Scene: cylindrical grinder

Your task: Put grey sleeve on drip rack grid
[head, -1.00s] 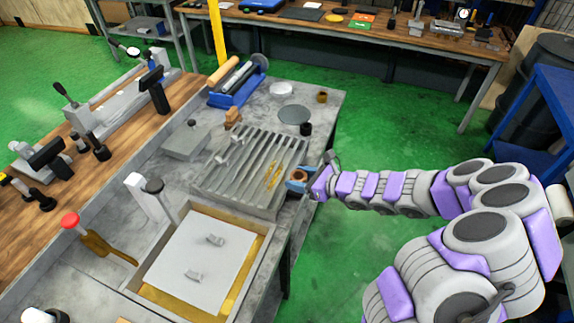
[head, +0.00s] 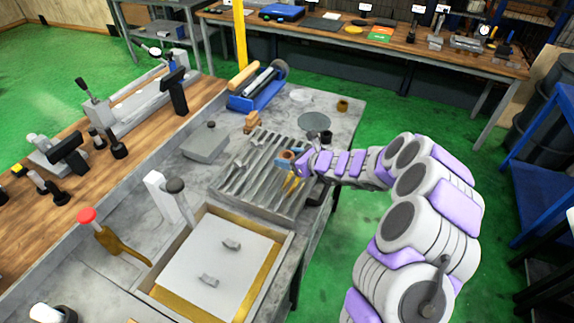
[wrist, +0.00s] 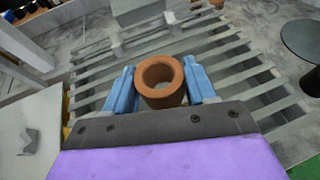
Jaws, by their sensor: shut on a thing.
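The drip rack grid (head: 250,190) is a grey slatted rack on the grey bench, and its slats (wrist: 240,62) fill much of the wrist view. My gripper (head: 287,158) is over the right part of the rack. Its blue fingers (wrist: 160,88) are shut on a short, thick-walled sleeve (wrist: 160,68) that looks reddish brown rather than grey, with its round bore facing the camera. The sleeve appears to be above the slats; I cannot tell if it touches them. Small grey pieces on the far part of the rack are too small to name.
A framed tray with a white plate (head: 222,262) sits in front of the rack. A grey block (head: 205,143) is to the left, and a dark round disc (head: 314,121) lies behind. Nearby slats are bare.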

